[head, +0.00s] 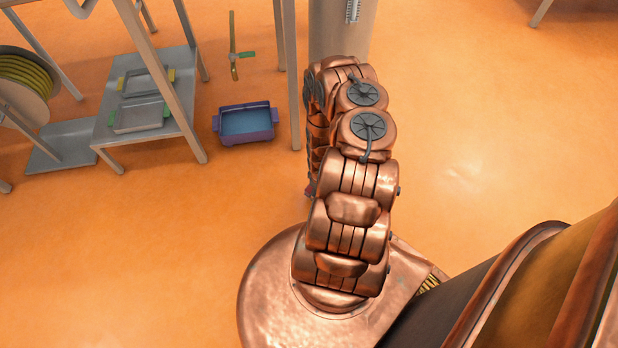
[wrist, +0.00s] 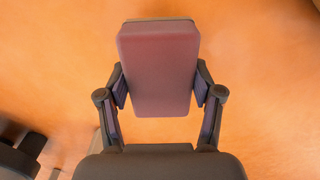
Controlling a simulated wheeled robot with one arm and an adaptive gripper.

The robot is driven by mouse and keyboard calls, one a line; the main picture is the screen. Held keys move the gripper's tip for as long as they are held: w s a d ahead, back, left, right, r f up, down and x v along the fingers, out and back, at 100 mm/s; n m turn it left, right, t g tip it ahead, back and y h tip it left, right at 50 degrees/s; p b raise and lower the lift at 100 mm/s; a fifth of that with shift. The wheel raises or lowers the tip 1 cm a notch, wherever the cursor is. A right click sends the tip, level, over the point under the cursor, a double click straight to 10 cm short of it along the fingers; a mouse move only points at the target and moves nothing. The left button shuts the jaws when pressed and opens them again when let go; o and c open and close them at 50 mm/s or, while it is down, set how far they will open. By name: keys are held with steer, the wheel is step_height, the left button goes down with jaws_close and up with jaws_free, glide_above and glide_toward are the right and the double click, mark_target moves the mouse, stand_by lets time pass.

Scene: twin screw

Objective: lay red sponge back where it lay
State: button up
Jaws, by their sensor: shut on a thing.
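The red sponge (wrist: 158,68) shows in the wrist view as a dull red block with rounded edges. My gripper (wrist: 160,88) is shut on it, with one dark finger against each side. The sponge stands out beyond the fingertips. Behind it only blurred orange floor shows, so it is held clear of any surface in view. In the head view the gripper and sponge are hidden behind my copper arm.
In the head view, a blue and purple bin (head: 246,124) stands on the orange floor (head: 480,170). A low grey table (head: 182,108) at the left carries two trays (head: 140,117). A cable reel (head: 22,85) is at the far left.

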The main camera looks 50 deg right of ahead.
steer(key=w+d+b, duration=0.1)
steer(key=w, duration=0.2)
steer(key=w+d+b, duration=0.1)
steer(key=w+b, duration=0.1)
steer(key=w, duration=0.1)
steer(key=w+d+f+b, duration=0.1)
steer(key=w+d, duration=0.1)
steer(key=w, duration=0.1)
steer(key=shift+w+f+b, duration=0.15)
steer(key=shift+f+b, duration=0.1)
steer(key=shift+b, duration=0.3)
steer(key=shift+f+b, duration=1.15)
steer(key=shift+f, duration=0.35)
steer(key=shift+f, duration=0.1)
steer(key=o, duration=1)
